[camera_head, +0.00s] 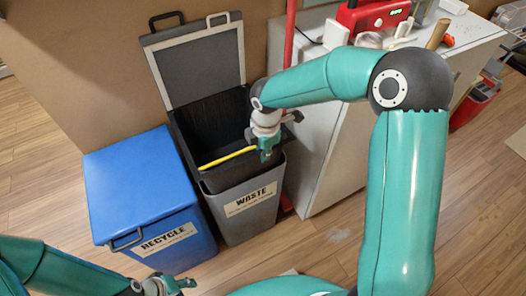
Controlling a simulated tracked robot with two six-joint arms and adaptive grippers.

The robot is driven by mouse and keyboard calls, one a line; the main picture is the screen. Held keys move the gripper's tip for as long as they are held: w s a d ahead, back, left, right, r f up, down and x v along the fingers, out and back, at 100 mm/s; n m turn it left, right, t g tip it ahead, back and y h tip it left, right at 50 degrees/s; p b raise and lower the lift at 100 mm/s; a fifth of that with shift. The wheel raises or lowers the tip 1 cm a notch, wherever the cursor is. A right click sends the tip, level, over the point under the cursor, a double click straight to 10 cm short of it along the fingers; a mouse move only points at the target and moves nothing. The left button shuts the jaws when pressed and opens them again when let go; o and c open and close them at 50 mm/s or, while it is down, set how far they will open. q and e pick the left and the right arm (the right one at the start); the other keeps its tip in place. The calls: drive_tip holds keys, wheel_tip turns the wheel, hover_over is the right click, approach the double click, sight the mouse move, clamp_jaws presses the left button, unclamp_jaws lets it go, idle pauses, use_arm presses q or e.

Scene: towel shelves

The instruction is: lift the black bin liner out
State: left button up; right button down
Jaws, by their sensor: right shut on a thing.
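The grey waste bin (247,213) stands open, its lid tipped up against the wall behind. The black bin liner (205,127) sits in it, with a dark front part showing above the bin's front rim. A yellow bar (228,158) runs along the liner's front edge. My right gripper (266,154) points down at the liner's front right corner, at the right end of the yellow bar. It is shut on the liner there; its fingertips are small and partly hidden. My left gripper (178,285) is low at the bottom edge, apart from the bins; its jaw opening is unclear.
A closed blue recycle bin (140,185) stands directly left of the waste bin. A white cabinet (340,150) stands close on the right, with a red device (372,17) and tools on top. A red pole (289,35) rises behind. Wood floor is clear in front.

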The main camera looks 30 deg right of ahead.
wheel_tip(320, 180, up, 18)
drive_tip(key=p, duration=1.4)
drive_tip(key=shift+f, duration=0.2)
